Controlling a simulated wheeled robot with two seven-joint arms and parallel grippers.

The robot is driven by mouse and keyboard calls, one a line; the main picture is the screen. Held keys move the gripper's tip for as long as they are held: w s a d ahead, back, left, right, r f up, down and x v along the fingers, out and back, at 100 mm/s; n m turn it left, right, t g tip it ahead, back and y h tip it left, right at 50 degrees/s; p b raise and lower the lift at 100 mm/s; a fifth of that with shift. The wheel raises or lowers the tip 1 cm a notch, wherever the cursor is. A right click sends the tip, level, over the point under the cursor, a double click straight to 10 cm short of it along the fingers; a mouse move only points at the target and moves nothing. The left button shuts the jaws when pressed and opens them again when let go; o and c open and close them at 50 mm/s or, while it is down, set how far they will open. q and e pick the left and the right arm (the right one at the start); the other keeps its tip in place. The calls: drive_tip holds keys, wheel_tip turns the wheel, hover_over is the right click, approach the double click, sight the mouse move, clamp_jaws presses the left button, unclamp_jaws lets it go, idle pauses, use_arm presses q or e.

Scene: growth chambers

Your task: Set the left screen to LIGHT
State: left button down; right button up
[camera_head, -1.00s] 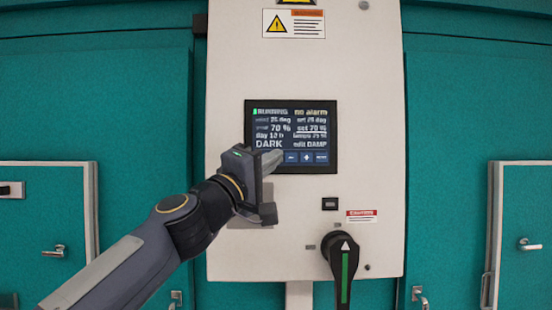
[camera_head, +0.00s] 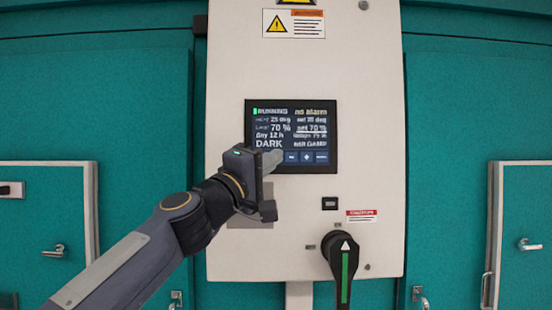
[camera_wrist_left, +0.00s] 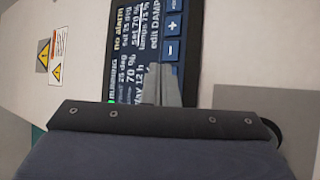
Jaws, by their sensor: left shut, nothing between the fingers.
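The dark screen (camera_head: 291,137) is set in a pale control panel. It reads RUNNING and no alarm at the top and DARK at the lower left. In the left wrist view the screen (camera_wrist_left: 120,75) appears turned sideways and reads edit DAMP beside the plus (camera_wrist_left: 172,26) and minus (camera_wrist_left: 171,50) buttons. Several small blue buttons (camera_head: 307,157) line its lower edge in the head view. My left gripper (camera_head: 273,159) is shut and empty, its tips in front of the screen's lower left, just left of the buttons. Contact cannot be told. My right gripper is out of view.
Below the screen are a small black switch (camera_head: 329,203), a red-and-white label (camera_head: 361,216) and a black rotary handle (camera_head: 344,262) with a green stripe. Teal chamber doors with handles (camera_head: 54,251) flank the panel. The panel face right of the screen is clear.

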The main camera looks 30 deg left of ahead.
use_arm(q)
drive_tip(key=shift+w+a, duration=0.1)
idle(0.6)
drive_tip(key=shift+s+d, duration=0.4)
drive_tip(key=shift+s, duration=0.2)
drive_tip(key=s+d, duration=0.1)
drive_tip(key=s, duration=0.2)
drive_tip(key=s+d+p, duration=0.1)
drive_tip(key=shift+s+d, duration=0.15)
drive_tip(key=shift+d, duration=0.15)
idle(2.2)
